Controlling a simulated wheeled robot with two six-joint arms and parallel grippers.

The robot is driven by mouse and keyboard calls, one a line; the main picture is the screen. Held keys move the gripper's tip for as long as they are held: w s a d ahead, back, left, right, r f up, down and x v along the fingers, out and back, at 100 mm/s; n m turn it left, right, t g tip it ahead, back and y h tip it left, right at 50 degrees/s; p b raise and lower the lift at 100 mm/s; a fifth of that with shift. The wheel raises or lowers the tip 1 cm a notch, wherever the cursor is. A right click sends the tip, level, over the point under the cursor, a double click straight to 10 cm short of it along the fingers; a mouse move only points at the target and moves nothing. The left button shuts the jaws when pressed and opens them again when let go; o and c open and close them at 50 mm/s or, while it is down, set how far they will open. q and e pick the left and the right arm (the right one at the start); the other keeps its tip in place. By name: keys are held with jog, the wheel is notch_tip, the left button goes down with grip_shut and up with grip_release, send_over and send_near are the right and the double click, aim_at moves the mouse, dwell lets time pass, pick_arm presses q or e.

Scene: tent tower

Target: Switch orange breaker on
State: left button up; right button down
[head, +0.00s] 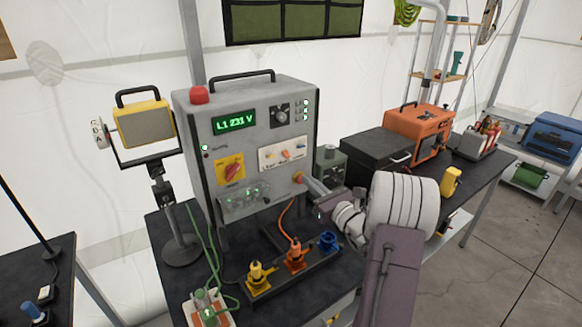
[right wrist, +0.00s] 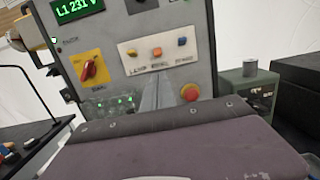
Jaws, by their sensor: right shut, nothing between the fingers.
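The orange breaker (head: 285,155) is the middle lever on the white plate of the grey control cabinet (head: 190,130), between a yellow lever (head: 269,156) and a blue lever (head: 300,146). In the right wrist view the orange breaker (right wrist: 157,51) sits slightly lower than a line through its neighbours. My right gripper (head: 310,184) is shut and empty, below and right of the breaker, near the red stop button with the yellow base (head: 298,178). Its fingers (right wrist: 158,92) point at the panel below the breaker plate, apart from the lever. My left gripper is out of view.
A red rotary switch (head: 231,169) on a yellow plate is left of the breakers. Yellow, orange and blue plugs (head: 295,254) stand on the bench below. A black case (head: 375,157) and an orange machine (head: 418,130) stand to the right. A work lamp (head: 143,125) is at left.

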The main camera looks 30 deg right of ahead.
aim_at(286, 154)
jog(key=w+p, duration=0.2)
jog(key=w, duration=0.8)
jog(key=shift+a+r+p, duration=0.4)
jog(key=shift+r, duration=0.05)
jog(key=shift+d, duration=0.1)
